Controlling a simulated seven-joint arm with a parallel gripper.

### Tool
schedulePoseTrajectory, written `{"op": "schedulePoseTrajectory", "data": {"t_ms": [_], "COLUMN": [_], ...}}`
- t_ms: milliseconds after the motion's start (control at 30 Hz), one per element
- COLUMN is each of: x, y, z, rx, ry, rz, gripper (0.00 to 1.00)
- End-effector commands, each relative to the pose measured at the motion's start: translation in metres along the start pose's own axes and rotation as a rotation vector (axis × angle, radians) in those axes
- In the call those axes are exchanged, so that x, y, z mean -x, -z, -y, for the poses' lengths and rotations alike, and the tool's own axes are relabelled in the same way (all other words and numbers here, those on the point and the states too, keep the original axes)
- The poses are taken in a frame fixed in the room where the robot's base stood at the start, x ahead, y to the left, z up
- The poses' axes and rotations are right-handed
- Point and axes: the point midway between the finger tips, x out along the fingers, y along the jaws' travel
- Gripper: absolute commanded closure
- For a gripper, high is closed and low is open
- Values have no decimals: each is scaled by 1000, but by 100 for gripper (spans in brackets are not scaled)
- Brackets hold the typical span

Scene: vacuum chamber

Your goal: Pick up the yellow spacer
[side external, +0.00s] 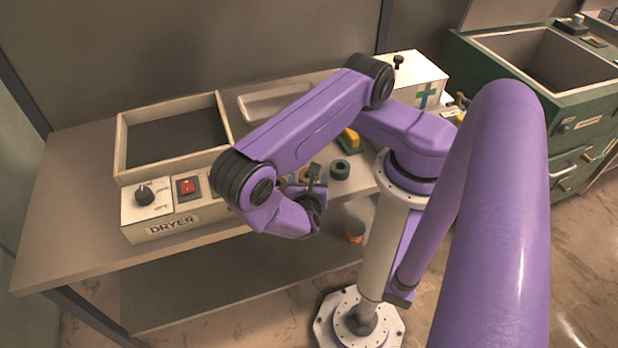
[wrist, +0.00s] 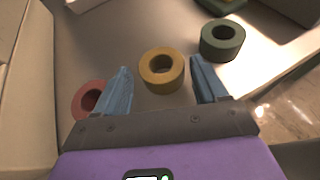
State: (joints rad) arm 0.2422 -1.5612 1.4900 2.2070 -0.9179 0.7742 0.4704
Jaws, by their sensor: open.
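The yellow spacer (wrist: 176,83), a thick ring with a round hole, lies flat on the table in the wrist view. My gripper (wrist: 160,64) is open, with one blue finger to the left and one to the right of the spacer in that view. I see no contact, and the height of the fingers above the table is hard to judge. In the side external view my gripper (side external: 316,184) is over the table's front edge, and my arm largely hides the spacer there.
A green spacer (wrist: 222,48) lies to the right and a red spacer (wrist: 82,98) to the left, partly behind the left finger. The dryer box (side external: 168,227) stands left of my gripper. A green-and-yellow object (side external: 351,139) sits behind. The table's edge is close.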

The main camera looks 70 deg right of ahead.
Motion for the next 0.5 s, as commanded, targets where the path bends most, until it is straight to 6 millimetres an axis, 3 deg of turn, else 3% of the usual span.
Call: {"op": "schedulePoseTrajectory", "data": {"t_ms": [233,500], "x": [-29,-35], "y": [-1,-1], "z": [2,1], "rx": [0,-1], "ry": [4,0], "rz": [2,0], "gripper": [28,28]}}
